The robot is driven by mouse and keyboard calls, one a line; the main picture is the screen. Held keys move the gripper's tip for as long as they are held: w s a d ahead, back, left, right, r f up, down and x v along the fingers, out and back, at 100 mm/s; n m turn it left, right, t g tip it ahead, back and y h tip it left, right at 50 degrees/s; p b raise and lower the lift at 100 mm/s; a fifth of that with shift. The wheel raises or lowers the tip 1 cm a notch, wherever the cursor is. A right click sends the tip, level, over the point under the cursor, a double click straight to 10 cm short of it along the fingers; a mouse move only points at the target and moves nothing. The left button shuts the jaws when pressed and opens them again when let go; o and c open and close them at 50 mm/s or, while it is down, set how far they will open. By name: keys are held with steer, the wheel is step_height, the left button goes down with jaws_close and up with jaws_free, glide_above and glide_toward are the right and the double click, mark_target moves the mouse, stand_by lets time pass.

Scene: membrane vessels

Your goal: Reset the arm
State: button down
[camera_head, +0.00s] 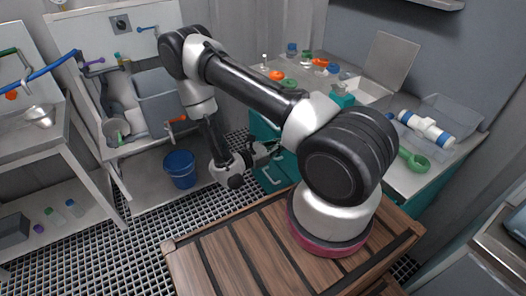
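My arm stands on a wooden slatted platform (235,255). It rises from its base, reaches left and up to the elbow, then folds down to the wrist. My gripper (268,152) is at the wrist's end, low in the middle of the picture, pointing right towards the teal cabinet front (270,178). It is small and dark here, and its fingers are partly lost against the cabinet and the arm. I see nothing clearly held in it, and I cannot tell whether it is open or shut.
A blue bucket (180,168) stands left of the wrist, below a sink unit (160,100). A counter (405,180) at right holds a white-and-blue membrane vessel (425,128), a green ring-ended tool (414,160) and a clear bin (452,112). Grated floor (150,225) is clear.

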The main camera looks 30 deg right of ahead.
steer(key=a, duration=1.1)
steer(key=shift+s, duration=0.15)
steer(key=s+d+m+g+y, duration=0.1)
steer(key=s+g, duration=0.2)
steer(key=s, duration=0.3)
steer(key=s+a+r+m+g+y, duration=0.1)
steer(key=s+r+m+y, duration=0.1)
steer(key=r+m+y, duration=0.75)
steer(key=s+a+r+m+g+y, duration=0.1)
steer(key=s+r+m+y, duration=0.25)
steer(key=r, duration=1.05)
steer(key=s+d+r+m+t+y, duration=0.2)
steer(key=r+t, duration=0.2)
steer(key=r, duration=0.4)
steer(key=s+d+r+m+t+y, duration=0.2)
steer(key=r+t, duration=0.3)
steer(key=r, duration=0.3)
steer(key=shift+s+d+r, duration=0.25)
steer(key=shift+s+r, duration=0.05)
steer(key=shift+s, duration=0.5)
